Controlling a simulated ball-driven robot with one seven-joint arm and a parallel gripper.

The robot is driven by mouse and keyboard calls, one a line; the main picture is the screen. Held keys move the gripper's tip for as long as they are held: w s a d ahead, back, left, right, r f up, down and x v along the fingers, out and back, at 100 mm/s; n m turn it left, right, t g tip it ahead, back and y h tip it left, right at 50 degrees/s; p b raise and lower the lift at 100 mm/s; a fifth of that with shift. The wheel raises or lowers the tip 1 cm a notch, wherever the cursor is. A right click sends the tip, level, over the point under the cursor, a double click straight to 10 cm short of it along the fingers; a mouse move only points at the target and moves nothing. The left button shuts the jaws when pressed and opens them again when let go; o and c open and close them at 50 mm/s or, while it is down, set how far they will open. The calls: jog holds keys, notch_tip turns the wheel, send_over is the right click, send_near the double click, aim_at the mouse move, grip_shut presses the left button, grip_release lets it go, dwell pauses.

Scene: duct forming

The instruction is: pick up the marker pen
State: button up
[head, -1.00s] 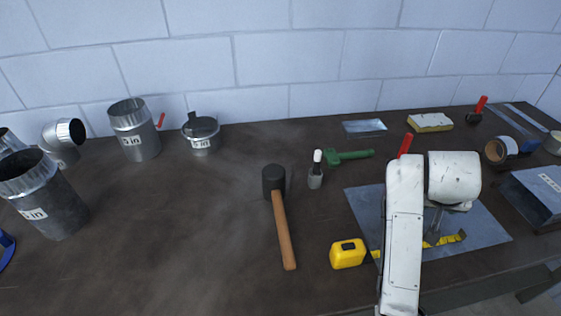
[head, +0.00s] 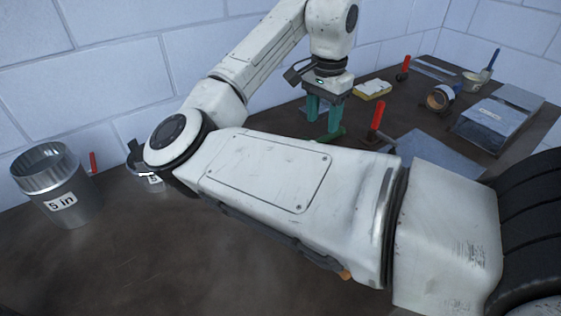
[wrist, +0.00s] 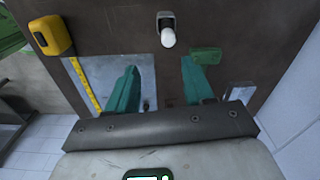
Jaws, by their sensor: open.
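The likely marker pen (wrist: 167,30), a stubby upright thing with a white cap and a dark grey body, stands on the brown bench at the top middle of the wrist view. In the head view now it is not visible; my arm covers that area. My gripper (head: 325,108) has green fingers pointing down over the bench. The wrist view shows the two fingers (wrist: 160,85) wide apart and empty, with the pen beyond their tips rather than between them.
A green-handled tool (wrist: 205,55) lies by the right finger. A yellow tape measure (wrist: 50,35) and a metal sheet (wrist: 108,80) lie to the left. A red-handled thing (head: 377,115) stands near the gripper. A duct piece (head: 60,190) stands at the left.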

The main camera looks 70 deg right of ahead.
jog(key=shift+w+a+f, duration=0.1)
jog(key=shift+w+a, duration=0.1)
jog(key=shift+w, duration=0.15)
jog(key=shift+w+a+f, duration=0.1)
jog(key=shift+w+f, duration=0.05)
jog(key=shift+f, duration=0.2)
jog(key=f, duration=0.9)
jog(key=shift+w+f, duration=0.35)
jog(key=shift+f, duration=0.05)
grip_shut()
